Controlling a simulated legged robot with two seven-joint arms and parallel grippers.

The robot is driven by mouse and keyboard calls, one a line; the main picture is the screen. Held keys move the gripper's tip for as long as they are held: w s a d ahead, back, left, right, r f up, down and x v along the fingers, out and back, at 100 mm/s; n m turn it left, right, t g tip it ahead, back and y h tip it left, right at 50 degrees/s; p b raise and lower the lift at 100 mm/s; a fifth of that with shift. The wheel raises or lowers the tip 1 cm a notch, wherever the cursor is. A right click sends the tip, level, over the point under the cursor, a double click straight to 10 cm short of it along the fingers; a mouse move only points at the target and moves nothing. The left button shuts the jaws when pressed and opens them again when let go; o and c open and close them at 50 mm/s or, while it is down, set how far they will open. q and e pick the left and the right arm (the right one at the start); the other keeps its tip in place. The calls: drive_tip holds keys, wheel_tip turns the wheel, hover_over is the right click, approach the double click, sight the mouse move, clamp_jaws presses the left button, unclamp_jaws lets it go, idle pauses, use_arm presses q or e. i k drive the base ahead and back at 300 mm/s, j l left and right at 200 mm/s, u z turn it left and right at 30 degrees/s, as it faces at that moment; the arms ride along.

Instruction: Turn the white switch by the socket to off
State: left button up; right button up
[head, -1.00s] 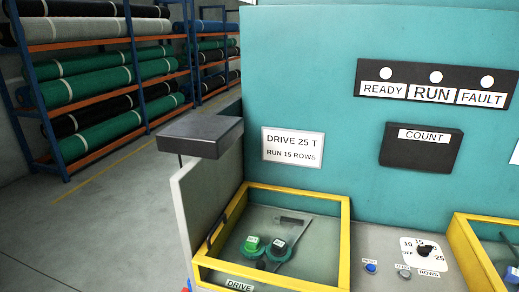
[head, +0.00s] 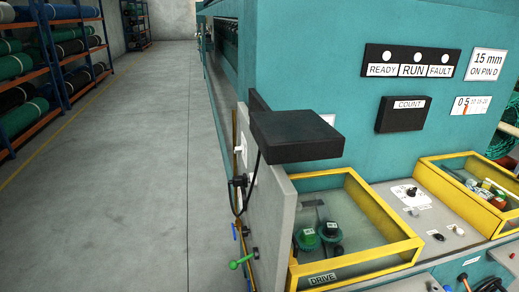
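A small white fitting (head: 239,152), which may be the white switch, shows edge-on on the outer left face of the grey upright panel (head: 272,225). Its setting cannot be read from this angle. Just below it a black plug (head: 239,181) sits at what looks like the socket, with a black cable looping from it. The socket's face is hidden by the steep angle. Neither of my grippers is in view.
A black box (head: 297,135) juts out at the panel's top. Green (head: 241,261) and blue handles stick out low on the panel. Yellow-framed bins (head: 405,248) and a knob (head: 411,191) lie right. The floor (head: 140,180) left is clear; roll racks (head: 45,70) stand beyond.

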sight(241, 149)
drive_tip(key=j+z, duration=0.1)
drive_tip(key=j, duration=0.25)
drive_tip(key=k+j+z, duration=0.1)
drive_tip(key=j, duration=0.25)
drive_tip(key=i+j+z, duration=0.15)
drive_tip(key=j+z, duration=0.15)
drive_tip(key=i+j+z, duration=0.1)
drive_tip(key=j+z, duration=0.2)
drive_tip(key=j, duration=0.15)
drive_tip(key=i+j+z, duration=0.1)
drive_tip(key=j+z, duration=0.25)
